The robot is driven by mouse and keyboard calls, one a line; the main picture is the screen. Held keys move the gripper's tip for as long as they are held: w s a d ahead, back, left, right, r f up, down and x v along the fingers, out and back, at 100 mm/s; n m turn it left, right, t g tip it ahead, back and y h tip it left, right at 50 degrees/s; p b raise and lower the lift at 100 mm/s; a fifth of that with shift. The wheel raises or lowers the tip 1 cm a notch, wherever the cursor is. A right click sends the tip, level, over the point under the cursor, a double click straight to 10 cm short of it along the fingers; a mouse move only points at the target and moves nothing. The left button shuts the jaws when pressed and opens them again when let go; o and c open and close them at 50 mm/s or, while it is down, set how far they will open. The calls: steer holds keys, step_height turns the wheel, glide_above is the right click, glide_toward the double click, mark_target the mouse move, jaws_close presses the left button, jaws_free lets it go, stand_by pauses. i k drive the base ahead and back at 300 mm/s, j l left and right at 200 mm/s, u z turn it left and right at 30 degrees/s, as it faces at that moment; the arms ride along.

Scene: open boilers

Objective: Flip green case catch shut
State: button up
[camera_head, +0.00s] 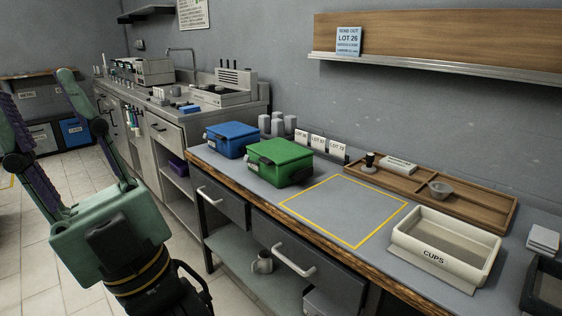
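The green case (280,158) stands on the grey worktop, left of a yellow taped square. Its lid looks down on the body. My gripper (33,80) is at the far left, over the floor and well away from the case. Its two fingers are spread wide with nothing between them, and one runs out at the left edge of the picture.
A blue case (233,138) stands close to the left of the green one. Grey cylinders (277,125) and lot cards (318,144) stand behind it. The yellow square (345,210) is empty. A cups tray (445,248) and wooden tray (490,205) lie to the right.

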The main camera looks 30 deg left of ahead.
mark_target(247, 157)
steer(key=i+j+u, duration=0.15)
steer(key=u, duration=0.25)
steer(key=i+u, duration=0.75)
